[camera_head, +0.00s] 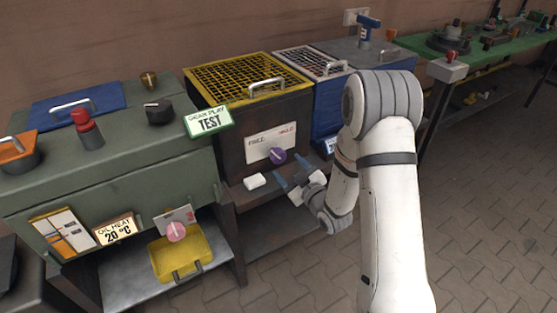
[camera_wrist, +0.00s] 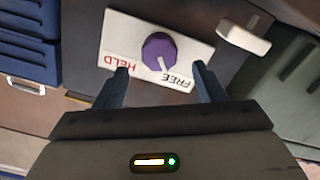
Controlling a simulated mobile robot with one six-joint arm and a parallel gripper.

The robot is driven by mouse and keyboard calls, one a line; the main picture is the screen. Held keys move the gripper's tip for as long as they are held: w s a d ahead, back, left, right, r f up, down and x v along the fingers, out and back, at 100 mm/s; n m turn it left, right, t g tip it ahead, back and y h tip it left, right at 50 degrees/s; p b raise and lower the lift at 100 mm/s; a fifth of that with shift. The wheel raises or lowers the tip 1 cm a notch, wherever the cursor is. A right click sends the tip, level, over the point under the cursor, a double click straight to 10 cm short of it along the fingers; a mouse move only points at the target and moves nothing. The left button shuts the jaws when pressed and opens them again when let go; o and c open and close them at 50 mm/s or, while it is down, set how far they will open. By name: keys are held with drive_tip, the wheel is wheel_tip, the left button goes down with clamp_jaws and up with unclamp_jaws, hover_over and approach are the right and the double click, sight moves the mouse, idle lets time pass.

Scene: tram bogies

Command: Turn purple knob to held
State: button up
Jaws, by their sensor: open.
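The purple knob (camera_head: 277,156) sits on a white label plate (camera_head: 262,144) on the front of the dark box with the yellow grate. In the wrist view the plate is upside down, with HELD (camera_wrist: 122,61) at left and FREE (camera_wrist: 177,83) at right. The purple knob (camera_wrist: 159,49) shows a white pointer line toward the FREE side. My gripper (camera_head: 290,182) is just below and in front of the knob. In the wrist view my gripper (camera_wrist: 161,72) is open and empty, its fingers to either side below the knob, apart from it.
A white handle (camera_head: 255,181) is close beside the knob on the box front. A blue box (camera_head: 325,110) stands right. The floor in front is clear.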

sight(280, 158)
drive_tip(key=x, duration=0.6)
drive_tip(key=shift+w+a, duration=0.15)
drive_tip(key=c, duration=1)
